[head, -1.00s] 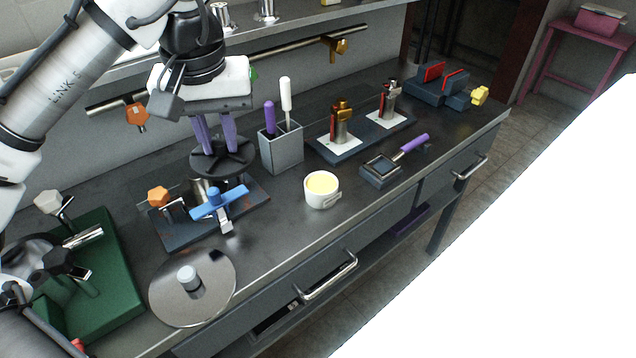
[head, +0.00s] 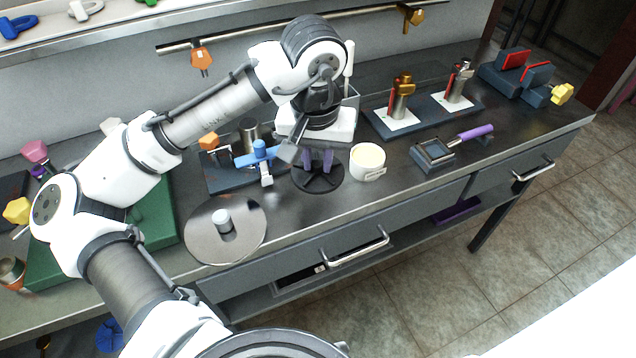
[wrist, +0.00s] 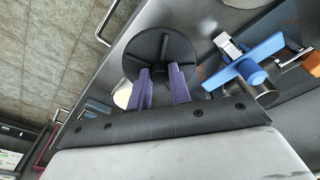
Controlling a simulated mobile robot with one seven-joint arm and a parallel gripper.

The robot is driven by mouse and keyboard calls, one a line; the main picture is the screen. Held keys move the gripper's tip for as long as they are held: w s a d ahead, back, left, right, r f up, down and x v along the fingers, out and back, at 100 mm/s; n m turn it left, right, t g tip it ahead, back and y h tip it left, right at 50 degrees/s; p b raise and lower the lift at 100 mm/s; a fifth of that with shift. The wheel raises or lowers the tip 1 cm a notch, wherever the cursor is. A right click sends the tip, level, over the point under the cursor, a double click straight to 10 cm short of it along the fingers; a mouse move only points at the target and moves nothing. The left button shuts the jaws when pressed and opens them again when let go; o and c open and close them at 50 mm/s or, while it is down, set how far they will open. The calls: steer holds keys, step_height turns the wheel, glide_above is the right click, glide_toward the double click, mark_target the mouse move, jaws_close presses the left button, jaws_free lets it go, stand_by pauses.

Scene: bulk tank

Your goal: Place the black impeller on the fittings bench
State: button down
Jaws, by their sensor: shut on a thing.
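The black impeller (head: 318,182) is a round dark disc with ribs. It is at the bench top between the blue-handled valve and the white cup. My gripper (head: 318,160), with purple fingers, is shut on the impeller from above. In the wrist view the impeller (wrist: 160,52) lies flat across the fingertips of my gripper (wrist: 162,84). The fittings bench (head: 300,225) is the long dark-topped metal bench with drawers. I cannot tell whether the impeller touches the bench top or hangs just above it.
A white cup with yellow contents (head: 368,162) stands close to the right of the impeller. A blue-handled valve (head: 262,155) on a dark plate is close at left. A steel disc with a knob (head: 226,230) lies at front left. The bench's front edge is near.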

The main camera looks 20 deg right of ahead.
mark_target(317, 167)
steer(key=shift+f, duration=3.6)
steer(key=shift+f, duration=0.15)
steer(key=c, duration=1.3)
jaws_free()
steer(key=r, duration=0.8)
steer(key=s+r, duration=0.1)
steer(key=r, duration=0.3)
steer(key=shift+s+a+r, duration=0.1)
steer(key=shift+a+r, duration=0.05)
steer(key=shift+a, duration=0.25)
